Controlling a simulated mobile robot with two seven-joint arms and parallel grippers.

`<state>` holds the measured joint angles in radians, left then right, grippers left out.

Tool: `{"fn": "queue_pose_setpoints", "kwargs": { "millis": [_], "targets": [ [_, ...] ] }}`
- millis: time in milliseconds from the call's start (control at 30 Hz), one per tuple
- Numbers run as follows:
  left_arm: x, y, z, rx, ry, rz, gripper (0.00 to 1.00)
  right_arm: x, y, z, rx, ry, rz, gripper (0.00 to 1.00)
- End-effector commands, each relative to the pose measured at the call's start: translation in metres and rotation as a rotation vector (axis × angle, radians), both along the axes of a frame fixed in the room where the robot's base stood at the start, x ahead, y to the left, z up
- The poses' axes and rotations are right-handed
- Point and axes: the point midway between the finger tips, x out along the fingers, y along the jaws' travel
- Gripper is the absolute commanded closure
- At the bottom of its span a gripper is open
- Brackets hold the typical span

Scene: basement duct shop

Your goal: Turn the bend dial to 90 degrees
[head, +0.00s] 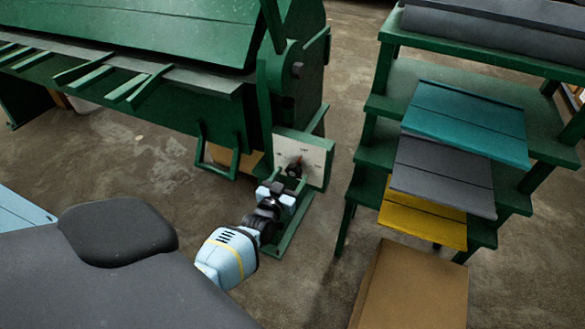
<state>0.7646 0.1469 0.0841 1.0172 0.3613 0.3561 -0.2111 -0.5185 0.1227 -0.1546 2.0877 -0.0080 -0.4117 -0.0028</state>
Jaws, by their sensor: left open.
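The bend dial (294,169) is a dark knob on a pale plate (316,157) at the lower right end of the green machine. The plate has small marks around the knob, too small to read; a thin reddish pointer or mark shows near the knob's top. My left gripper (287,184) is open just in front of and below the dial, its fingers close to it. I cannot tell whether they touch the knob, as the gripper hides its lower side. My right gripper is not in view.
The green bending machine (170,30) fills the upper left. A green rack (375,150) at right holds teal (470,120), grey (443,175) and yellow (420,222) sheets. A cardboard box (415,290) stands below it. Bare floor (315,265) lies between.

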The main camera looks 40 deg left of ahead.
Motion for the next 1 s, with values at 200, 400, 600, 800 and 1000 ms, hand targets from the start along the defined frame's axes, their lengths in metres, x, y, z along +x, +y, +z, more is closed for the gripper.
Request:
{"fn": "queue_pose_setpoints", "kwargs": {
  "millis": [200, 400, 600, 800, 1000],
  "targets": [
    [-0.030, -0.007, 0.001, 0.001, 0.000, 0.000, 0.33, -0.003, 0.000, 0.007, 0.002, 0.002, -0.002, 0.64],
    [-0.044, -0.011, 0.000, 0.000, 0.000, 0.000, 0.33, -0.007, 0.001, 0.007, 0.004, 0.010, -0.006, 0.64],
    [-0.046, -0.011, 0.000, 0.001, 0.000, 0.000, 0.33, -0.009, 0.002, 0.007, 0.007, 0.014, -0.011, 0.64],
    [-0.046, -0.011, 0.000, 0.001, 0.000, 0.000, 0.33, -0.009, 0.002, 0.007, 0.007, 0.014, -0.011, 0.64],
    [-0.046, -0.011, 0.000, 0.001, 0.001, 0.000, 0.33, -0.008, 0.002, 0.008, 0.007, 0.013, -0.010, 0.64]
  ]
}}
